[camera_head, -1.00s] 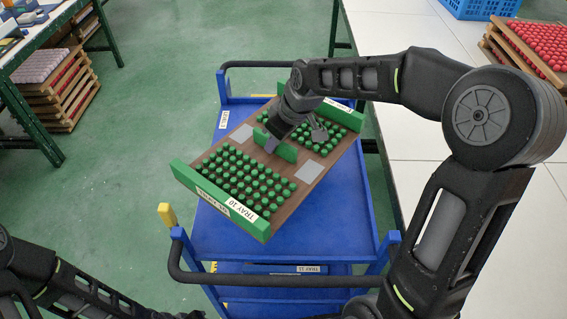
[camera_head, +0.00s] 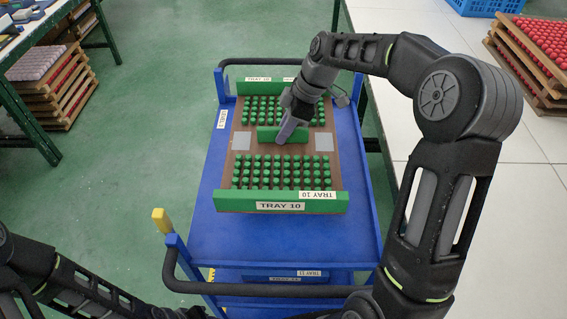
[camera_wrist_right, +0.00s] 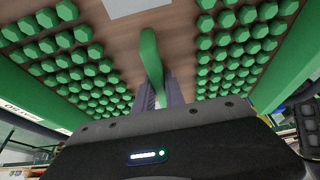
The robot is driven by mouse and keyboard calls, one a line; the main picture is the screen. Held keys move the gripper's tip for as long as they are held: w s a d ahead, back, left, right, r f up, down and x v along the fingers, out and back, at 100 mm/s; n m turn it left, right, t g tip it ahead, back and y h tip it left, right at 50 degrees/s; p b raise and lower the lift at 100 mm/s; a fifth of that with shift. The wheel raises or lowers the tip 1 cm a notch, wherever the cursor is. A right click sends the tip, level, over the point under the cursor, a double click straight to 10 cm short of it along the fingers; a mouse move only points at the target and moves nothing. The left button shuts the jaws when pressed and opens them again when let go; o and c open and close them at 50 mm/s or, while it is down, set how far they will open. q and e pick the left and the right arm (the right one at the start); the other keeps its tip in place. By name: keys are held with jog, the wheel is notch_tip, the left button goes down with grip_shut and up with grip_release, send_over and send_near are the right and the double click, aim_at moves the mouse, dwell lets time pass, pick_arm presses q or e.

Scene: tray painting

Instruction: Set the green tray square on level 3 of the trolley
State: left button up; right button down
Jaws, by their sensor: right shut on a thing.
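The green tray (camera_head: 240,158), labelled TRAY 10, has a brown board, green end walls and rows of green knobs. In the head view it lies over the top blue shelf of the trolley (camera_head: 225,234), nearly square with its sides. I cannot tell whether it touches the shelf. My right gripper (camera_head: 282,136) is shut on the tray's green middle handle (camera_head: 266,133). The right wrist view shows the fingers (camera_wrist_right: 160,92) around the handle (camera_wrist_right: 150,55), with knobs on both sides. My left arm shows at the lower left, but its gripper is not visible.
Another tray labelled 11 (camera_head: 285,277) sits on a lower trolley level. A white table (camera_head: 450,130) stands close on the right, with a rack of red knobs (camera_head: 545,45) on it. A green-framed bench (camera_head: 50,60) is at the left. Blue shelf is bare in front of the tray.

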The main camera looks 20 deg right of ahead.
aim_at(287, 141)
jog(key=shift+f+p, duration=0.55)
jog(key=shift+f, duration=2.25)
notch_tip(287, 141, down, 3)
jog(key=shift+f+p, duration=0.2)
jog(key=shift+p, duration=0.3)
jog(key=shift+f, duration=0.15)
jog(key=shift+f, duration=0.2)
jog(key=c, duration=1.4)
grip_release()
jog(key=shift+r, duration=0.1)
